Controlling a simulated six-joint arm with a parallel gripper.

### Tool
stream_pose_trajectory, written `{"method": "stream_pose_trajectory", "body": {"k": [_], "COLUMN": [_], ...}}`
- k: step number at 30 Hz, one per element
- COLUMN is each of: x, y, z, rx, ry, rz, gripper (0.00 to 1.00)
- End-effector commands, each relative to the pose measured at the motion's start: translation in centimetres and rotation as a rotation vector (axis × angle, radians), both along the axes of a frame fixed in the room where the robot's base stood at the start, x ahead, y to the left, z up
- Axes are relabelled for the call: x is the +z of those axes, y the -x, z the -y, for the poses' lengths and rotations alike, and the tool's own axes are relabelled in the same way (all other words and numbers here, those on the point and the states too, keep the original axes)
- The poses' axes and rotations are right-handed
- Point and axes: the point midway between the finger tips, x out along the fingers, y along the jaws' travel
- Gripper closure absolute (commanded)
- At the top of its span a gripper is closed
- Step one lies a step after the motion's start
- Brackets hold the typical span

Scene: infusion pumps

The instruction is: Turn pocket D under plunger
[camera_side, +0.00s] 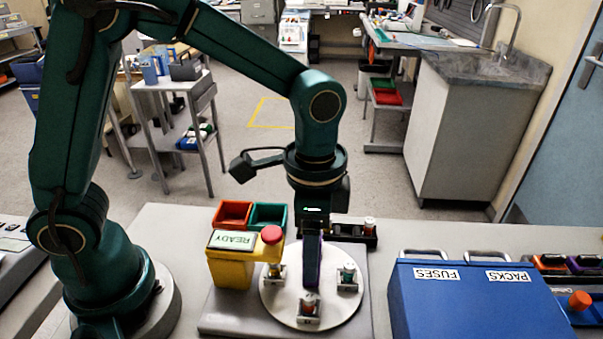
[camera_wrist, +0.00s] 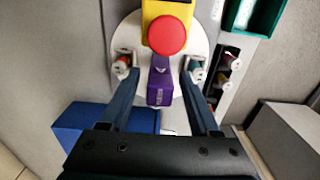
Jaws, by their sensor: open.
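A round pale turntable (camera_side: 285,312) carries small pockets with coloured parts, at left (camera_side: 275,271), right (camera_side: 348,279) and front (camera_side: 308,307). I cannot read which pocket is D. A yellow station (camera_side: 229,272) with a READY display and a red plunger knob (camera_side: 271,235) stands at the turntable's back left. It also shows at the top of the wrist view, with its red knob (camera_wrist: 167,35). My gripper (camera_wrist: 159,74) points down over the turntable, open, with its fingers on either side of a purple block (camera_wrist: 160,88). Gaps show beside the block. Some pockets may be hidden.
Red (camera_side: 233,213) and green (camera_side: 268,216) bins stand behind the station. A dark rack (camera_side: 350,230) with small parts lies behind the turntable. A blue box (camera_side: 470,305) marked FUSES and PACKS stands at right. Bare table shows at the front left.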

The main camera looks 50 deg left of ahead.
Motion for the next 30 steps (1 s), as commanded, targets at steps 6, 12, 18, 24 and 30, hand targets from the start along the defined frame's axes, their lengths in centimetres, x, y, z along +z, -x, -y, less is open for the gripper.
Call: {"method": "stream_pose_trajectory", "body": {"k": [6, 12, 18, 24, 30], "x": [-1.31, -1.31, -1.29, -1.27, -1.25], "y": [0.04, 0.02, 0.02, 0.01, -0.01], "z": [-0.03, -0.02, -0.02, -0.02, -0.04], "rx": [0.0, 0.0, 0.0, 0.0, 0.0], "ry": [-0.001, 0.0, 0.0, 0.0, 0.0], "rz": [-0.001, 0.0, 0.001, 0.001, 0.001], "gripper": [0.38, 0.38, 1.0, 1.0, 1.0]}}
